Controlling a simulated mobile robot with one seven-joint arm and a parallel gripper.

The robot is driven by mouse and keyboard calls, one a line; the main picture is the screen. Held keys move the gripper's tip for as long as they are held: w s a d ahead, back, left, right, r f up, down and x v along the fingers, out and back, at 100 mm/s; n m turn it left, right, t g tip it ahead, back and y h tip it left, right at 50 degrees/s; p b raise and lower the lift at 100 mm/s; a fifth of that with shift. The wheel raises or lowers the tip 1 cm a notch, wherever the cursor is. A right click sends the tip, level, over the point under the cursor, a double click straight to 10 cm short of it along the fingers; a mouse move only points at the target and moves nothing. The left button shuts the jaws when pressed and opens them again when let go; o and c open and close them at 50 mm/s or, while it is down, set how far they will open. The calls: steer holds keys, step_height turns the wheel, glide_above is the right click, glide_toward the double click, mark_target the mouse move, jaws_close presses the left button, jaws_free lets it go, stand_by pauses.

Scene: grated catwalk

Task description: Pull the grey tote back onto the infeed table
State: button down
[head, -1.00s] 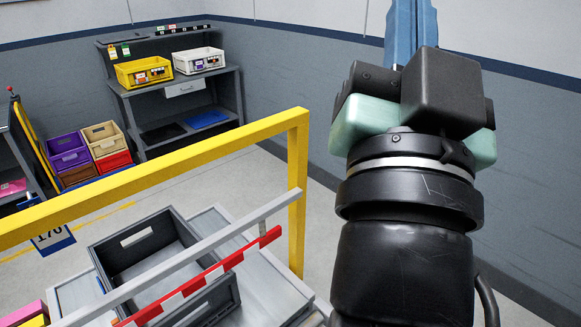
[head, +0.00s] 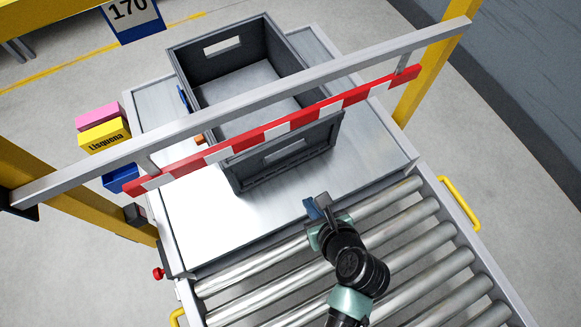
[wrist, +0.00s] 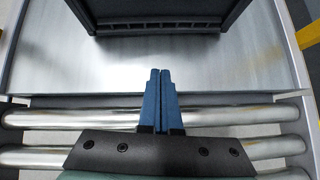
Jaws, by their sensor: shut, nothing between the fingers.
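The grey tote (head: 186,66) is open-topped and looks empty. It stands upright on a metal table (head: 180,238) beyond the rollers, partly under a red and white striped bar (head: 272,131) that crosses in front of it. Its near wall has a handle slot and is on my side of the bar. My gripper (head: 314,206) is shut and empty, above the near edge of the metal table, short of the tote's near wall. In the wrist view, the blue fingertips (wrist: 160,72) are together and point at the tote's dark near wall (wrist: 155,22), with bare metal between them.
A grey rail (head: 240,106) runs above the striped bar between yellow posts (head: 409,97). The roller bed (head: 405,238) lies nearest me and is clear. Pink, yellow and blue blocks (head: 103,135) are left of the table. A yellow handle (head: 459,203) is at right.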

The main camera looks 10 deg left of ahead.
mark_target(288, 169)
steer(key=b+x, duration=0.1)
steer(key=x, duration=0.8)
steer(key=shift+w+a+f+b, duration=0.15)
steer(key=shift+w+f+b, duration=0.1)
steer(key=shift+w+b, duration=0.05)
steer(key=shift+w+a+r, duration=0.1)
steer(key=shift+w+a, duration=0.2)
steer(key=shift+w, duration=0.25)
steer(key=shift+w+a+r, duration=0.1)
steer(key=shift+w+a, duration=0.2)
steer(key=shift+w, duration=0.25)
steer(key=shift+w+a, duration=0.3)
steer(key=shift+w, duration=0.25)
steer(key=w+a, duration=0.2)
steer(key=w, duration=0.1)
steer(key=w+a+p, duration=0.1)
steer(key=w, duration=0.1)
steer(key=shift+d, duration=0.1)
